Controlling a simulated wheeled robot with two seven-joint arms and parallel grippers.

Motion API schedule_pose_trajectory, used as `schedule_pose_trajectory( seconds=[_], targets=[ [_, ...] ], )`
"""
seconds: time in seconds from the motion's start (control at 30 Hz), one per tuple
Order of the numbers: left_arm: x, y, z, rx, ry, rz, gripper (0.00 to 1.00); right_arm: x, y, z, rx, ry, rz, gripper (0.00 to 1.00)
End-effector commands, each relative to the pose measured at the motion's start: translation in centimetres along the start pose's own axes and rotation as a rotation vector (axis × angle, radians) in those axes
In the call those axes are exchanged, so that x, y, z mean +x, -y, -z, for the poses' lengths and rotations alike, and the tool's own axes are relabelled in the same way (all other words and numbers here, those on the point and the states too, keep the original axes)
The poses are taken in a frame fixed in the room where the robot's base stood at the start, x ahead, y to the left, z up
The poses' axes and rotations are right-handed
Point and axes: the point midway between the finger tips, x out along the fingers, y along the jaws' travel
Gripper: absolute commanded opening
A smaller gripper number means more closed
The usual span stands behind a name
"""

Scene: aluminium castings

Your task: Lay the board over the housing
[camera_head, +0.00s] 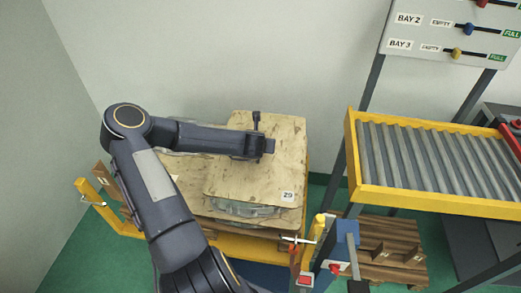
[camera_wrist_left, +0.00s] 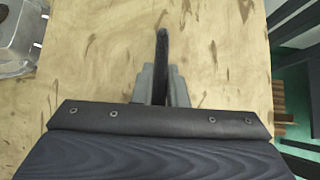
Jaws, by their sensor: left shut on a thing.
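The board (camera_head: 255,165) is a pale, stained wooden sheet with a "29" label near its front right corner. My left gripper (camera_head: 265,147) is over it, shut on a dark upright handle (camera_head: 256,121). The wrist view also shows the gripper (camera_wrist_left: 161,80) closed around the dark handle (camera_wrist_left: 162,45) against the board (camera_wrist_left: 90,60). A grey metal housing (camera_head: 240,209) shows under the board's front edge; most of it is hidden. A grey casting also shows past the board's edge in the wrist view (camera_wrist_left: 20,35). I cannot tell whether board and housing touch. My right gripper is not in view.
Another wooden layer (camera_head: 205,205) lies below the housing, on a yellow-framed stand with a yellow post (camera_head: 88,190) at left. A roller conveyor (camera_head: 430,160) with yellow rails stands at right. A wooden pallet (camera_head: 395,245) is below it. Walls are behind and left.

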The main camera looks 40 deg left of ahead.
Motion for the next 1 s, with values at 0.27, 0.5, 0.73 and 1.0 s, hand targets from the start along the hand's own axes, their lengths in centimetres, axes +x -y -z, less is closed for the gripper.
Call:
schedule_pose_trajectory(
  seconds=[0.27,0.5,0.73,1.0],
  targets=[
    [1.8,0.1,1.9,-0.001,0.001,0.002,0.00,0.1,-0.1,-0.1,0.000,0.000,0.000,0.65],
    [1.8,0.1,1.9,0.000,0.002,0.002,0.00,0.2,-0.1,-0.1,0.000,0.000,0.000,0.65],
    [2.1,0.0,2.3,-0.001,-0.001,0.002,0.24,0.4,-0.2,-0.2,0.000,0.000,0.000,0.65],
    [2.1,0.0,2.3,-0.001,-0.002,0.001,0.34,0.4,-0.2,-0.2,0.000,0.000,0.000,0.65]
  ],
)
